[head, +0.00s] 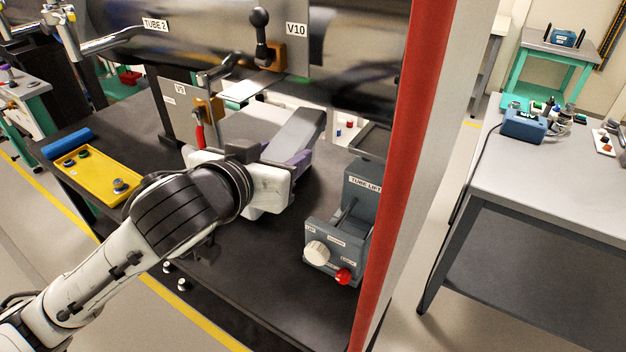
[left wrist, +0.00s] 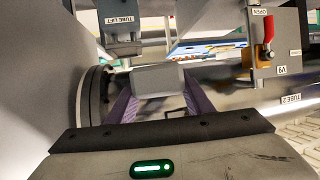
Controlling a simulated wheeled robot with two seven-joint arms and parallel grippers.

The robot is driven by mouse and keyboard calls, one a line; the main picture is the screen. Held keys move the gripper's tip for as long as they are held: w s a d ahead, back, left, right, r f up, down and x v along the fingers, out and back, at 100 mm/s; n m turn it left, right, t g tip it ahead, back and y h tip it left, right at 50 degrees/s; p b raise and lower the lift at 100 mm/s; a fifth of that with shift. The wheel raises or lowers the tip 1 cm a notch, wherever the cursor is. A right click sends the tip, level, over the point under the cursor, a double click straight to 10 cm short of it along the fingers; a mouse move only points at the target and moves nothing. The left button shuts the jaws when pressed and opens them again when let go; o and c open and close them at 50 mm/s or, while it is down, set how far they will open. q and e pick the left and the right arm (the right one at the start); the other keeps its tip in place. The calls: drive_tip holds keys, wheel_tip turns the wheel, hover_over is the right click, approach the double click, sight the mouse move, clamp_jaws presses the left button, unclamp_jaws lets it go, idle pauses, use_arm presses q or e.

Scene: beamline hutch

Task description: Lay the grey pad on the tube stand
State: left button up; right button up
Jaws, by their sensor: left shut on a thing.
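The grey pad (head: 298,132) is held in my left gripper (head: 290,160), above the dark bench top under the tube. The gripper's purple fingers are shut on it. In the left wrist view the pad (left wrist: 157,80) lies between both purple fingers (left wrist: 158,103). The dark tube (head: 215,35), labelled TUBE 2, runs above and behind the gripper. I cannot tell for sure which part is the tube stand; my arm and the pad hide some of the bench. My right gripper is not in view.
The blue-grey TUBE LIFT (head: 362,183), with a white and a red knob, stands right of the gripper. The V9 valve with a red handle (head: 199,137) is behind left. A yellow tray (head: 96,172) lies left. A red-edged post (head: 402,150) bounds the right.

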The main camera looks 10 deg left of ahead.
use_arm(q)
drive_tip(key=s+a+r, duration=0.1)
drive_tip(key=a+r, duration=0.1)
drive_tip(key=a, duration=0.2)
drive_tip(key=m+h, duration=0.2)
drive_tip(key=h, duration=0.1)
hover_over(243, 273)
wheel_tip(243, 273, down, 27)
drive_tip(key=shift+g, duration=0.3)
wheel_tip(243, 273, down, 6)
drive_tip(key=b, duration=0.7)
drive_tip(key=shift+f+b, duration=0.85)
drive_tip(key=shift+b, duration=0.25)
drive_tip(key=shift+f+b, duration=0.7)
drive_tip(key=shift+b, duration=0.1)
